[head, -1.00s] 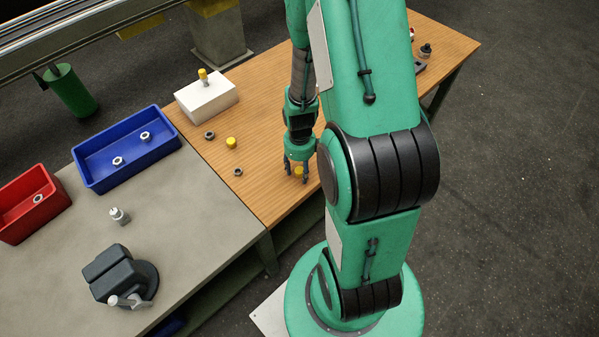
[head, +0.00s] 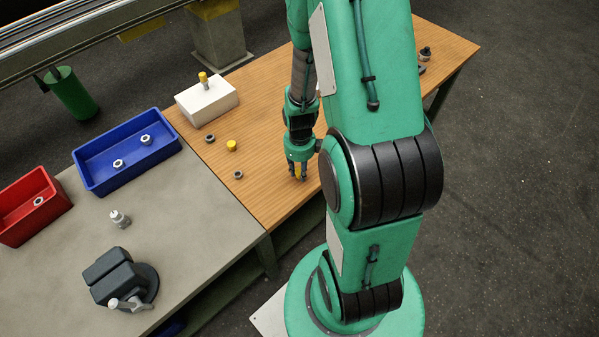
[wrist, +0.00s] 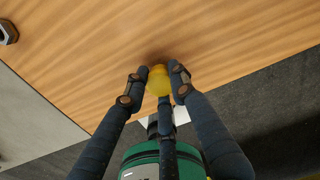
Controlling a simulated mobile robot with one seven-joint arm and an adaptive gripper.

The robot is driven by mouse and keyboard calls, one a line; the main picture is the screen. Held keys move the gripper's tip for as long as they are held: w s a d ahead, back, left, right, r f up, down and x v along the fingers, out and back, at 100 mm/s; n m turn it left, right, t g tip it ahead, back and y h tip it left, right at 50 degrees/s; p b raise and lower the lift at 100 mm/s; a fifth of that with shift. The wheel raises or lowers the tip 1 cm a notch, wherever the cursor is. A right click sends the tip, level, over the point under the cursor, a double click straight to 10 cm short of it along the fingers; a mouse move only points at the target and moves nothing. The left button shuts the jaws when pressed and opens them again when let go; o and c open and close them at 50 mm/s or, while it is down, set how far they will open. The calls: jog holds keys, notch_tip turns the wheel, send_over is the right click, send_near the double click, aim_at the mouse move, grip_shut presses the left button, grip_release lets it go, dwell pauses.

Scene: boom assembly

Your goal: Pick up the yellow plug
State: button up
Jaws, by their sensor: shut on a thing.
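A small yellow plug (wrist: 158,82) is between the fingers of my gripper (wrist: 158,74) in the wrist view. The fingers press on it from both sides, just over the wooden tabletop near its front edge. In the head view my gripper (head: 298,174) points down at the table, with a bit of the plug showing between the fingers. I cannot tell whether the plug still touches the wood. A second yellow plug (head: 231,146) lies on the table to the left of my gripper.
Two dark nuts (head: 238,175) (head: 210,138) lie near the second plug. A white block (head: 208,103) with a yellow-topped piece stands behind. A blue bin (head: 92,176), red bin (head: 14,228) and dark vise (head: 118,277) are on the grey bench at left.

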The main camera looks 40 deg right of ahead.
notch_tip(320, 180, up, 2)
jog(key=shift+r, duration=0.15)
jog(key=s+a+p, duration=0.1)
jog(key=s+a, duration=0.2)
jog(key=s, duration=0.4)
jog(key=s+a+r+p, duration=0.1)
jog(key=s+a, duration=0.3)
jog(key=s, duration=0.3)
jog(key=shift+a+r, duration=0.2)
jog(key=shift+s, duration=0.1)
jog(key=w+d+r+n+p, duration=0.2)
jog(key=w, duration=1)
jog(key=w+d+r+n+p, duration=0.1)
jog(key=w+d+r+p, duration=0.15)
jog(key=w, duration=0.95)
jog(key=w+a+r+n+p, duration=0.1)
jog(key=w+a+r, duration=0.1)
jog(key=w, duration=1)
jog(key=w+a+r+n+p, duration=0.2)
jog(key=w+a, duration=0.2)
jog(key=w, duration=0.8)
jog(key=shift+r, duration=0.35)
